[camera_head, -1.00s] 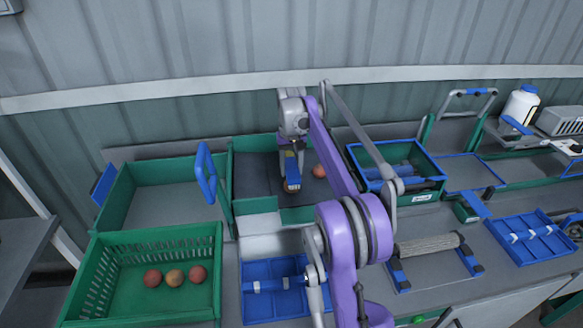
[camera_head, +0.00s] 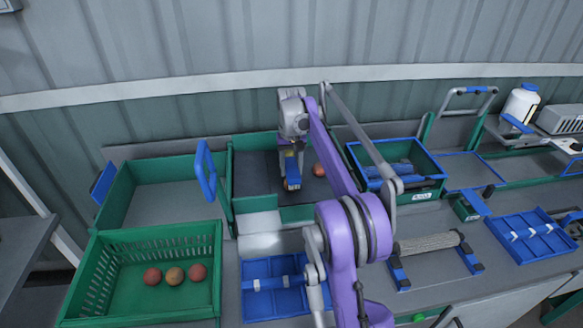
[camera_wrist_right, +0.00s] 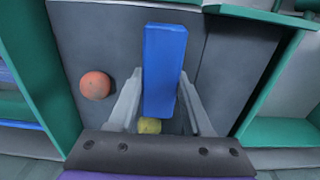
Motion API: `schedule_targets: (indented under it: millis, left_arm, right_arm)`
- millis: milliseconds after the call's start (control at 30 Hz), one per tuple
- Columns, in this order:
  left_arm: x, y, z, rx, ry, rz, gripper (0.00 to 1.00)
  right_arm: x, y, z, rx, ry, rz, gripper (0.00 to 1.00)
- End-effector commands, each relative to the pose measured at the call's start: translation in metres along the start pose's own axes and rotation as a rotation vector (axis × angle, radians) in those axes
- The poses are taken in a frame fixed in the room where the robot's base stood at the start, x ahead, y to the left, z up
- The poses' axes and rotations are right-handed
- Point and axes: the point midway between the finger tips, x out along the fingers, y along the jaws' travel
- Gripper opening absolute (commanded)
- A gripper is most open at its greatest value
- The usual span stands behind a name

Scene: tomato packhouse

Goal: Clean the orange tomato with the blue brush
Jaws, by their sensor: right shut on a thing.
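My right gripper (camera_head: 291,158) is over the dark-floored green-walled bay (camera_head: 253,168). It is shut on the blue brush (camera_head: 293,172), which also lies between the fingers in the right wrist view (camera_wrist_right: 165,70). A rounded yellowish thing (camera_wrist_right: 149,126) shows between the fingers near the brush's lower end, mostly hidden; it may be the orange tomato, and I cannot tell whether the brush touches it. A reddish-orange tomato (camera_head: 319,170) rests on the bay floor right of the brush; it shows left of the fingers in the right wrist view (camera_wrist_right: 95,85). My left gripper is out of view.
A green slotted crate (camera_head: 97,288) at front left holds three tomatoes, the middle one more orange. An empty green-walled bay (camera_head: 165,197) lies behind it. A green-and-blue bin (camera_head: 437,183) with blue items stands right of the gripper. A blue tray (camera_head: 262,305) lies in front.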

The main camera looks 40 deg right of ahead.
Motion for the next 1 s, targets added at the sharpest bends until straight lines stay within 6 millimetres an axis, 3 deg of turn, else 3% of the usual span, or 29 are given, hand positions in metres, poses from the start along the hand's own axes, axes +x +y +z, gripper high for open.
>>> schedule_targets:
  millis: [567, 1000]
  left_arm:
    - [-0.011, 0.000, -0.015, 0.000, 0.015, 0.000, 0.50]
    - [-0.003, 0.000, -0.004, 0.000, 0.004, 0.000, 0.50]
  right_arm:
    - [0.000, 0.000, -0.021, 0.000, 0.002, -0.001, 0.05]
    - [0.003, 0.000, -0.003, 0.000, -0.001, 0.001, 0.05]
